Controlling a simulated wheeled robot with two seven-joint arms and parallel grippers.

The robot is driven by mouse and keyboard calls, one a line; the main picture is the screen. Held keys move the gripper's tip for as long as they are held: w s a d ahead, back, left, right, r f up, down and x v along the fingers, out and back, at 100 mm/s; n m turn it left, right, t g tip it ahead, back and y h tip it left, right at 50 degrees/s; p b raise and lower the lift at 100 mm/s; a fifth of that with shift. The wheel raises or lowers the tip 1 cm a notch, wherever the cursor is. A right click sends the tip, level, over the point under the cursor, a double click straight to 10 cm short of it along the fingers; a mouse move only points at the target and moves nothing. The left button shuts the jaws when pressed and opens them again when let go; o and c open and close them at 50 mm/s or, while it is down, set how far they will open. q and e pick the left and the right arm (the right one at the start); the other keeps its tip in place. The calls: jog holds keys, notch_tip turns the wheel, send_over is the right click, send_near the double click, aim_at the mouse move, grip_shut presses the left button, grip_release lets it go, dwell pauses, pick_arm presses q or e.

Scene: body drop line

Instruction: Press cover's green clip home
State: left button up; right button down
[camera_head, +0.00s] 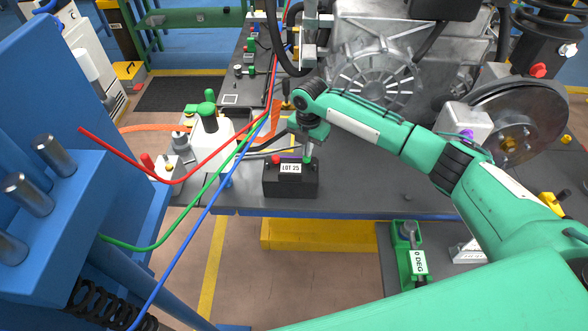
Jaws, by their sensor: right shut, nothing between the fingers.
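The cover (291,186) is a black box-shaped piece with a white "LOT 25" label, standing at the front edge of the dark bench. A red clip (276,160) is on its top left and the green clip (307,160) on its top right. My right gripper (308,152) comes in from the right and points down at the green clip. It is shut and empty, with its tips at or just above the clip; I cannot tell whether they touch. The gripper hides part of the clip, so its seating is unclear. My left gripper is out of view.
A white bottle with a green cap (209,126) stands left of the cover. Red, green and blue cables (215,196) cross the left side. A large metal engine (375,75) stands behind. A green "0 DEG" tool holder (409,240) sits at front right.

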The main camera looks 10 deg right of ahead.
jog(key=shift+f, duration=0.7)
dwell(0.6)
jog(key=c, duration=1.5)
grip_release()
jog(key=shift+r+p, duration=2.7)
jog(key=shift+r, duration=0.35)
